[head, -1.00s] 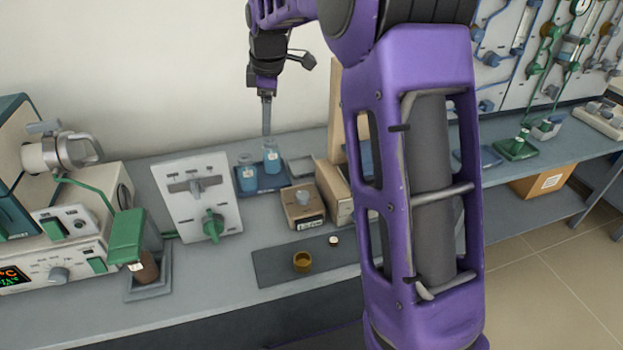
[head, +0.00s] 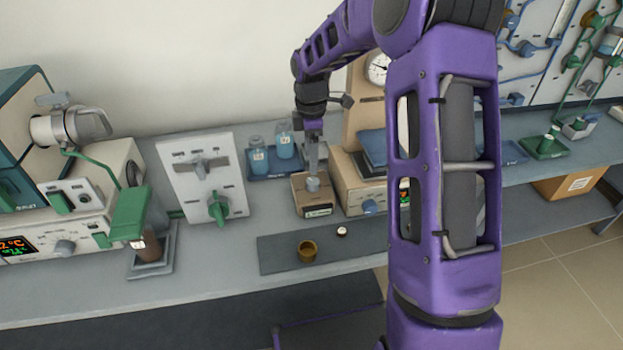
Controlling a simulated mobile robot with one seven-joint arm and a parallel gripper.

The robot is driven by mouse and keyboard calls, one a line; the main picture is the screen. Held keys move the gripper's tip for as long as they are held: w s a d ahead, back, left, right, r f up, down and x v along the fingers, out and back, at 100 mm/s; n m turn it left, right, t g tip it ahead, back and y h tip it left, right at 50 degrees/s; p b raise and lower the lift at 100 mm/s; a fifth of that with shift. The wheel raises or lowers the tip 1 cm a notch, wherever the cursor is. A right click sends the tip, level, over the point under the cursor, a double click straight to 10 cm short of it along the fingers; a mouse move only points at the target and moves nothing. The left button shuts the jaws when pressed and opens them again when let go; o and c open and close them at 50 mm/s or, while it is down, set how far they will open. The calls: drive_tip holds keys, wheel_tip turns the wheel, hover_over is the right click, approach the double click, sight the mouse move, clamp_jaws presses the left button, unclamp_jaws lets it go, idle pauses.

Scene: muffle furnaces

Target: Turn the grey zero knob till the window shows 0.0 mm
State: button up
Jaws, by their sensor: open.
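The grey zero knob (head: 313,184) stands on top of a small beige box near the back of the bench. The box's dark display window (head: 318,211) is on its front face; its reading is too small to make out. My gripper (head: 313,168) points straight down right above the knob, its fingertips at or just over the knob's top. The fingers are open; from this angle I cannot tell whether they touch the knob or straddle it.
A larger beige instrument with a dial (head: 378,68) stands close on the right. A dark mat with a brown cup (head: 307,251) lies in front.

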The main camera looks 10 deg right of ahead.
sight(311, 181)
wheel_tip(311, 181, down, 8)
drive_tip(key=shift+r+b, duration=0.2)
drive_tip(key=shift+b, duration=0.2)
clamp_jaws()
